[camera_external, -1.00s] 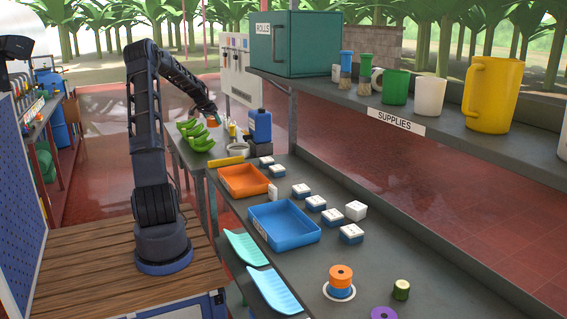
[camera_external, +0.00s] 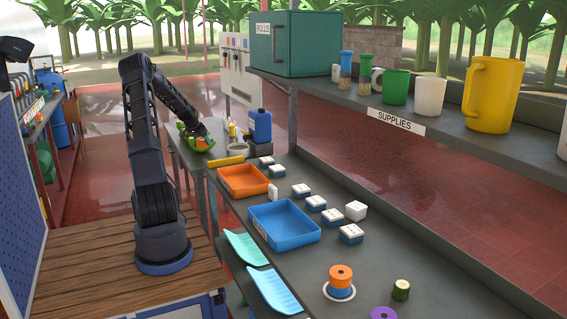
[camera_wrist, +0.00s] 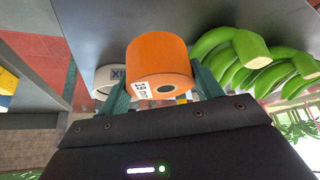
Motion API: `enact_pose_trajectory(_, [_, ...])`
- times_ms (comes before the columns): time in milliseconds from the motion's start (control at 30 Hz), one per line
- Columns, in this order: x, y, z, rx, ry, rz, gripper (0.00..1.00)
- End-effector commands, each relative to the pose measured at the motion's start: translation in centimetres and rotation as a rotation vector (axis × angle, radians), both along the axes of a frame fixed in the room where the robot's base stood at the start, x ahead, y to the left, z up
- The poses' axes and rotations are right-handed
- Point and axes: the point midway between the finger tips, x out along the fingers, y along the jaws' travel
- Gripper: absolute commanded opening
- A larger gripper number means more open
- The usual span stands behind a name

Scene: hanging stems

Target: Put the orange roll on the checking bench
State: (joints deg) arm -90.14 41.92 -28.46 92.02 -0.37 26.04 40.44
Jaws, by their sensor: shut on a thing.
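An orange roll (camera_wrist: 160,62) with a small white label and a dark hole is between the fingers of my gripper (camera_wrist: 162,92) in the wrist view. My gripper is shut on it. In the external view my gripper (camera_external: 202,143) is at the far bench, beside the green bananas (camera_external: 189,128), and the roll (camera_external: 201,144) shows as a small orange patch. I cannot tell whether the roll touches the grey bench top (camera_wrist: 90,30). No sign naming the checking bench is readable. A similar orange roll (camera_external: 341,272) sits on a blue one on the near bench.
The green bananas (camera_wrist: 240,50) are close to the right of the roll in the wrist view. A white ring-shaped thing (camera_wrist: 104,76) with lettering is close on its left. A blue jug (camera_external: 260,126), an orange tray (camera_external: 243,194) and a blue tray (camera_external: 285,240) stand farther along.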

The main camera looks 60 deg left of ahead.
Motion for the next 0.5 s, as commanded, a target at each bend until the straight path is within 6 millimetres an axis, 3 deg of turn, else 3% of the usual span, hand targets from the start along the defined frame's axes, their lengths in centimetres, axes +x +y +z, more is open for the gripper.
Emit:
enact_pose_trajectory(100, [0.0,0.0,-1.9,-0.001,0.0,0.0,0.38])
enact_pose_trajectory(367, [0.0,0.0,-3.4,0.0,0.0,-0.001,0.38])
enact_pose_trajectory(500, [0.0,-0.1,-5.1,-0.003,0.001,-0.001,0.38])
